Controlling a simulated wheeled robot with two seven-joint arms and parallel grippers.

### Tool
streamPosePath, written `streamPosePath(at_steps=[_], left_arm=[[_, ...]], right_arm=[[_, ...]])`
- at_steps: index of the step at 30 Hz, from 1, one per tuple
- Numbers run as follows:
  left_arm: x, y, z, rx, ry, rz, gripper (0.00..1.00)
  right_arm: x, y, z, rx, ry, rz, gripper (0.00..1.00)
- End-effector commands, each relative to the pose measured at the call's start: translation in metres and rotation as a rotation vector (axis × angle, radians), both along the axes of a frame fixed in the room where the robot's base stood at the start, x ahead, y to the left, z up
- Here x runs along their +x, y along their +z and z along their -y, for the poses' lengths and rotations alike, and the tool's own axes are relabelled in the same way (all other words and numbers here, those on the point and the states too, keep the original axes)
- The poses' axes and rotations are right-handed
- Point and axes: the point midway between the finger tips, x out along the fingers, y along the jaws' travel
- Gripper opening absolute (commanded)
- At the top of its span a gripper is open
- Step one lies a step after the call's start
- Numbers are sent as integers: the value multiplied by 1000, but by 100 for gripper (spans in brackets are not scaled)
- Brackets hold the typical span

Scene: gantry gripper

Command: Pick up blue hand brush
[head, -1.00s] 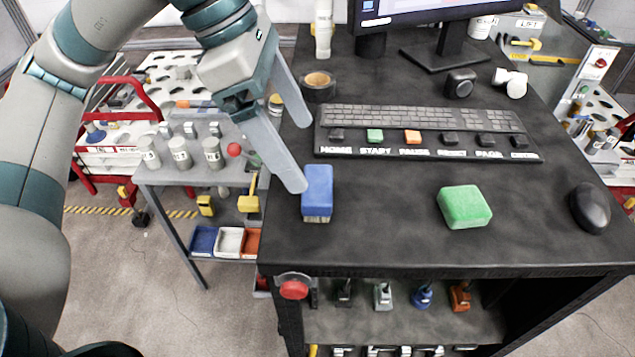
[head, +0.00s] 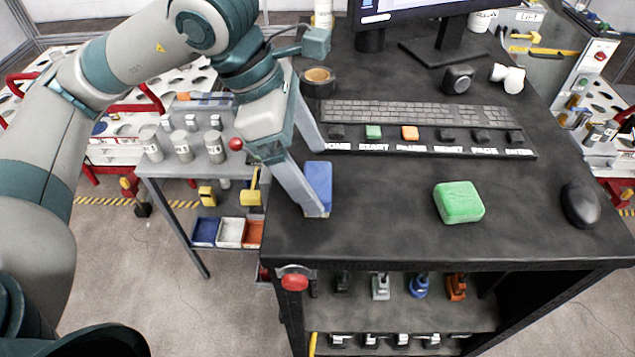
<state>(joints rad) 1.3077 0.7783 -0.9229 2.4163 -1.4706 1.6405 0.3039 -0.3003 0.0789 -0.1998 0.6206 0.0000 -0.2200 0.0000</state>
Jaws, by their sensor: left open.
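The blue hand brush (head: 319,183) lies on the black table (head: 390,230) near its left edge. Its blue top faces up, and a strip of bristles showed at its near end earlier. My left gripper (head: 318,180) is open and close above the brush. One finger lies along the left and near side of the brush and covers part of it. The other finger is behind, towards the keyboard. I cannot tell whether either finger touches the brush. My right gripper is not in view.
A green block (head: 458,203) and a black mouse (head: 581,205) lie to the right. A red button (head: 295,280) sits on the front edge.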

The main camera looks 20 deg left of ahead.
Motion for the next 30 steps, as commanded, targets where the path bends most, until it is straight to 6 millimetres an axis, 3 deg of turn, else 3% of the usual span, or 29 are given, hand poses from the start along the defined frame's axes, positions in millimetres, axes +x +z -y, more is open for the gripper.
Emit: streamPosePath(at_steps=[6, 12, 27, 30], left_arm=[[4, -20, 1, 1, 1, -5, 88], [6, -38, 8, 0, 0, -2, 88], [7, -40, 9, 0, 0, -1, 88], [7, -40, 9, 0, 0, -1, 67]], right_arm=[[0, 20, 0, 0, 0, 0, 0], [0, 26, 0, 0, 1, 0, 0], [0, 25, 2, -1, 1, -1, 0], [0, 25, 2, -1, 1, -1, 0]])
